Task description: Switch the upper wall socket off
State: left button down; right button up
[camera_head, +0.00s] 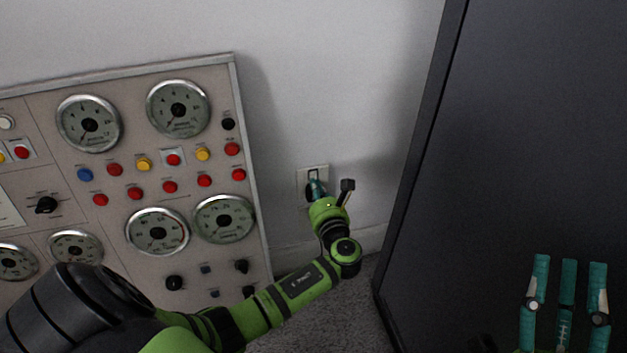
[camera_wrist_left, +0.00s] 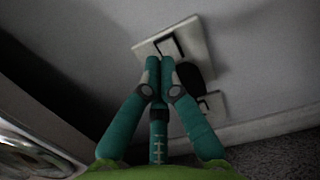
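The upper wall socket (camera_head: 323,170) is a pale plate with a dark-outlined switch, low on the wall between the panel and the dark cabinet. In the left wrist view it is the tilted white plate (camera_wrist_left: 193,36) just beyond my fingertips. My left gripper (camera_head: 316,184) is at the socket, its teal fingers drawn together with nothing seen between them. In the left wrist view its fingertips (camera_wrist_left: 160,64) overlap the plate's lower edge near the switch; I cannot tell whether they touch. My right gripper (camera_head: 568,268) is open and empty at the lower right, in front of the cabinet.
A lower socket plate (camera_wrist_left: 211,106) shows below, with a black object (camera_wrist_left: 188,76) between the plates. A control panel (camera_head: 190,66) with gauges and buttons stands left of the socket. A tall dark cabinet (camera_head: 510,130) stands right. Bare wall (camera_head: 340,80) lies above the socket.

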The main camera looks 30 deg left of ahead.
pick_arm(q)
jog(key=shift+v, duration=2.5)
jog(key=shift+f, duration=0.2)
